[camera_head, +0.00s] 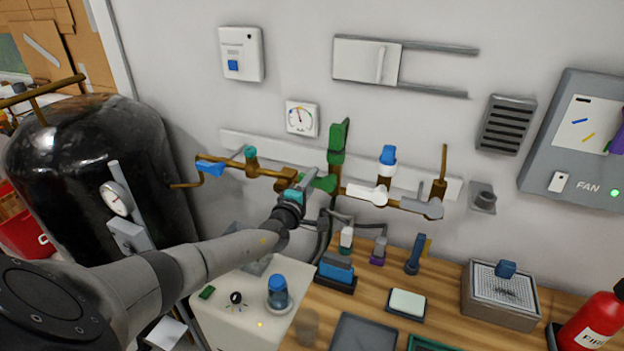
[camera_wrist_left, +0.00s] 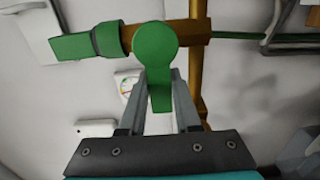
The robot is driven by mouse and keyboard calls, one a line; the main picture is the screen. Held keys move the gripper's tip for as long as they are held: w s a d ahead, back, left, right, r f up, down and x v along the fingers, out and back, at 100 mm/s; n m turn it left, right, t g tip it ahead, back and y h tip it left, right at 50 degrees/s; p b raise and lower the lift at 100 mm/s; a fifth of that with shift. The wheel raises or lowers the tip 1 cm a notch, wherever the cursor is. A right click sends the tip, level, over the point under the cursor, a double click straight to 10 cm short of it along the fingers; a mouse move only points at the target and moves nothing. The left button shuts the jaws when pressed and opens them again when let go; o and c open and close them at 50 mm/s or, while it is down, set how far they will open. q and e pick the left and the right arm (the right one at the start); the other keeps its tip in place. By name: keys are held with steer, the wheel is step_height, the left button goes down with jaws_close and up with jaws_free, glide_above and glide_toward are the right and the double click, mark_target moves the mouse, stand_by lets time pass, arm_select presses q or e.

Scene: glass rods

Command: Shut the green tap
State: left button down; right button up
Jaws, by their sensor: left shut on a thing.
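The green tap (camera_head: 322,183) is on the brass pipe along the wall, below an upright green fitting (camera_head: 338,140). In the left wrist view, the tap's round hub and lever (camera_wrist_left: 156,48) show near the centre. The lever points down in that view, roughly parallel to the brass pipe (camera_wrist_left: 198,60) and across the line of the green fitting. My left gripper (camera_head: 304,180) reaches the tap from the left. Its two fingers (camera_wrist_left: 162,88) stand on either side of the lever and are shut on it. The fingertips are partly hidden behind the lever. My right gripper is not in view.
Other taps share the pipe: a blue one (camera_head: 210,167) at left, a white one (camera_head: 366,194) and a grey one (camera_head: 424,207) at right. A dark tank (camera_head: 80,170) stands at left. A wooden bench (camera_head: 450,275) with several items lies below.

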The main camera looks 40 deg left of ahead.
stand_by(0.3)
arm_select(q)
steer(key=c, duration=0.6)
jaws_free()
steer(key=p+v, duration=0.3)
steer(key=v, duration=1.2)
steer(key=shift+s+p, duration=0.15)
steer(key=shift+p, duration=0.15)
